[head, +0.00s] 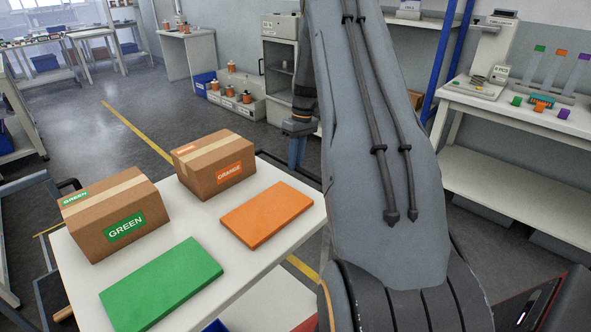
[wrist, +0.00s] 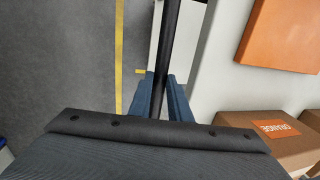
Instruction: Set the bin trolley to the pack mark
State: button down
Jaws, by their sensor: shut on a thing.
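The bin trolley, as I take it, has a white top (head: 205,290). Its black handle bar (head: 270,160) runs along the far right end and also shows in the wrist view (wrist: 175,30). My gripper (head: 297,158) is shut on this bar; the two blue fingers close around it in the wrist view (wrist: 165,90). A GREEN box (head: 112,212) and an ORANGE box (head: 213,162) stand on the top, with a green pad (head: 160,285) and an orange pad (head: 267,215) beside them. Yellow floor lines (wrist: 118,60) lie beside the trolley. Which is the pack mark, I cannot tell.
A workbench (head: 500,110) with a scale and coloured parts stands at the right. Shelving and a low tray of orange-and-white items (head: 238,105) are at the back. A grey frame (head: 45,265) stands close at the left. Open grey floor (head: 80,140) lies beyond the trolley.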

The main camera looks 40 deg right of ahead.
jog(key=shift+w+d, duration=0.2)
jog(key=shift+d, duration=0.4)
jog(key=shift+w+d, duration=0.15)
jog(key=shift+d, duration=0.45)
jog(key=shift+d+r, duration=0.1)
jog(key=c, duration=1.6)
grip_release()
jog(key=shift+d, duration=0.1)
jog(key=shift+c, duration=0.2)
notch_tip(320, 180, up, 8)
jog(key=d+b, duration=0.1)
jog(key=shift+d+f+b, duration=0.15)
jog(key=shift+f+b, duration=0.1)
jog(key=shift+b, duration=0.15)
jog(key=shift+w, duration=0.1)
